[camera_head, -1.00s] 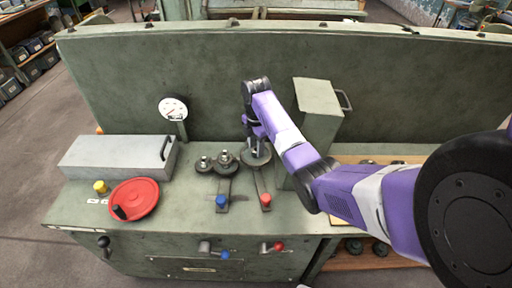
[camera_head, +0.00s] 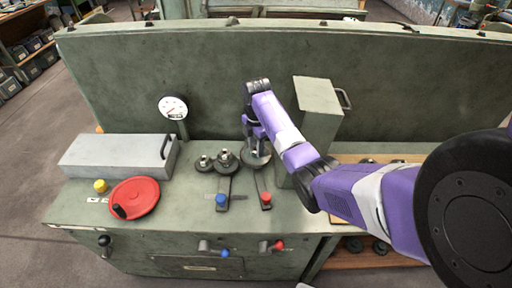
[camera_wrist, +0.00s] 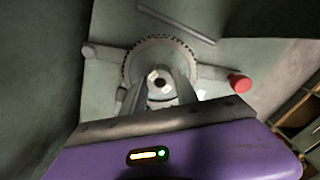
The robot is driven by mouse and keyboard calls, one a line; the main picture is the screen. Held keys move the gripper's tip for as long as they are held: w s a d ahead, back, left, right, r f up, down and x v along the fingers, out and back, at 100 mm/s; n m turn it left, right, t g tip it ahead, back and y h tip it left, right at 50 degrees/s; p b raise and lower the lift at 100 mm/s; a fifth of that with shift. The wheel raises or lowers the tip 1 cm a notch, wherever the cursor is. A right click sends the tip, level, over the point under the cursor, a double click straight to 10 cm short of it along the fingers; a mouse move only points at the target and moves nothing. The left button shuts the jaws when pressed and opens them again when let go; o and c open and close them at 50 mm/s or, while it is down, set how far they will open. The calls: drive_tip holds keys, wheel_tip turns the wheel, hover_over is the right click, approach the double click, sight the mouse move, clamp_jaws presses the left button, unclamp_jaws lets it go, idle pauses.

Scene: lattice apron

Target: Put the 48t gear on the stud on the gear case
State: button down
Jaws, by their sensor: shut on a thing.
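My gripper (camera_head: 254,142) points down at the far side of the bench top, left of the tall green box. It is shut on the hub of a grey toothed gear, the 48t gear (camera_head: 259,161). In the wrist view the gear's toothed rim (camera_wrist: 160,44) arcs beyond my fingers (camera_wrist: 161,88), which stand either side of the pale hub with a dark centre. The gear lies about level above the red-knobbed lever's plate. The stud is hidden under the gear and fingers, and I cannot tell whether the gear is around it.
Two smaller meshed gears (camera_head: 214,160) sit just left, above a blue-knobbed lever (camera_head: 222,200). The red-knobbed lever (camera_head: 266,199) is in front. The tall green box (camera_head: 318,118) stands close on the right. A red handwheel (camera_head: 140,192) and long grey box (camera_head: 112,157) are at left.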

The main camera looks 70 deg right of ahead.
drive_tip(key=shift+f, duration=0.5)
idle(0.4)
drive_tip(key=c, duration=0.9)
unclamp_jaws()
drive_tip(key=shift+o, duration=0.7)
drive_tip(key=shift+f, duration=0.15)
drive_tip(key=o, duration=0.5)
drive_tip(key=shift+c, duration=0.2)
wheel_tip(320, 180, up, 9)
drive_tip(key=shift+f, duration=0.15)
